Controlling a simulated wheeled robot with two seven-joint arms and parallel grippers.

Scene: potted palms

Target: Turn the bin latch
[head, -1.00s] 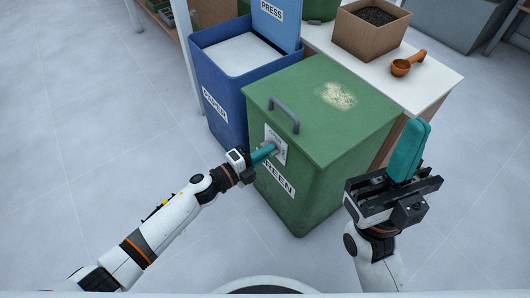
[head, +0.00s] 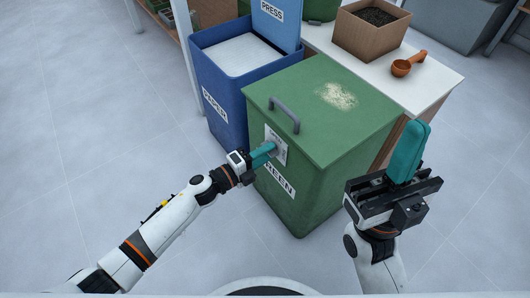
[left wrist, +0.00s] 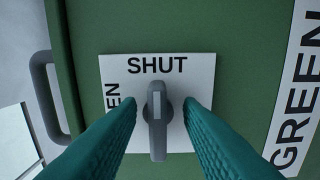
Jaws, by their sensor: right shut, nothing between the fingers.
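The green bin (head: 340,170) stands in the middle of the head view, its lid down. On its front a white plate (left wrist: 185,68) carries a grey latch (left wrist: 156,128). In the left wrist view the latch's long grip lies up and down, its upper end below the word SHUT; a second word is partly hidden by a finger. My left gripper (head: 266,152) is at the plate, its teal fingers apart on either side of the latch, with gaps showing (left wrist: 160,108). My right gripper (head: 408,152) is shut and empty, raised right of the bin.
A grey handle (head: 284,115) stands on the green lid. A blue paper bin (head: 215,110) is beside it at left. Behind is a white table (head: 435,82) with a box of soil (head: 371,30) and an orange scoop (head: 408,64). The floor in front is clear.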

